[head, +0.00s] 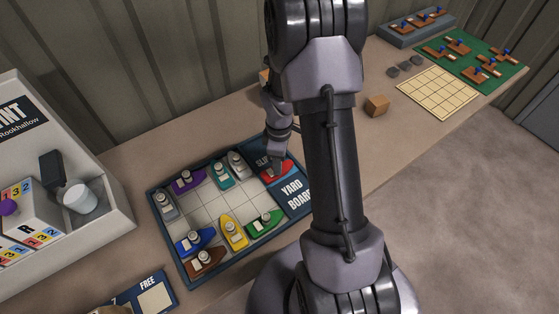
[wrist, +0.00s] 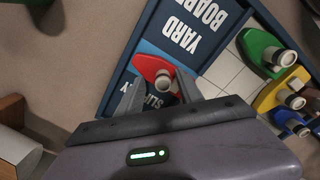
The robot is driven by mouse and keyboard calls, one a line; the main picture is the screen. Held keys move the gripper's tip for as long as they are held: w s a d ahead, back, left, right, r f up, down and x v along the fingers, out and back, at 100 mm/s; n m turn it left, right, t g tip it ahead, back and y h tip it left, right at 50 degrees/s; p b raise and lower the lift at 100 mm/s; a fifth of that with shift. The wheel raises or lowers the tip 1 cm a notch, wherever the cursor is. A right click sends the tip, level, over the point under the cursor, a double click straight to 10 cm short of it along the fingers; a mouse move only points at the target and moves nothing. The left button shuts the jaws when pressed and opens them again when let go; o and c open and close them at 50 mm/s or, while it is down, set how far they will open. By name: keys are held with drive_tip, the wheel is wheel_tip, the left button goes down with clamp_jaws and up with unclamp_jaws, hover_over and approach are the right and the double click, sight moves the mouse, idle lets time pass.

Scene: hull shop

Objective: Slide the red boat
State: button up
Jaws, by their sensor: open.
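The red boat (head: 277,170) sits at the far right of the yard board (head: 208,209), on the blue slip area past the grid. In the wrist view the red boat (wrist: 155,68) has a pale round funnel and lies between the fingertips of my gripper (wrist: 160,92). The jaws are open, one finger on each side of the boat's funnel end. Whether they touch it I cannot tell. In the head view my arm hides part of the board's right side, and my gripper (head: 277,160) is over the red boat.
Around the grid stand a green boat (head: 264,222), a yellow boat (head: 233,231), a blue boat (head: 194,241), a brown boat (head: 204,262), a purple boat (head: 188,180) and a teal boat (head: 221,174). The grid's middle is free. A wooden block (head: 377,105) lies to the right.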

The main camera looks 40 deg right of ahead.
wheel_tip(320, 180, up, 16)
drive_tip(key=p, duration=0.5)
drive_tip(key=shift+r, duration=0.25)
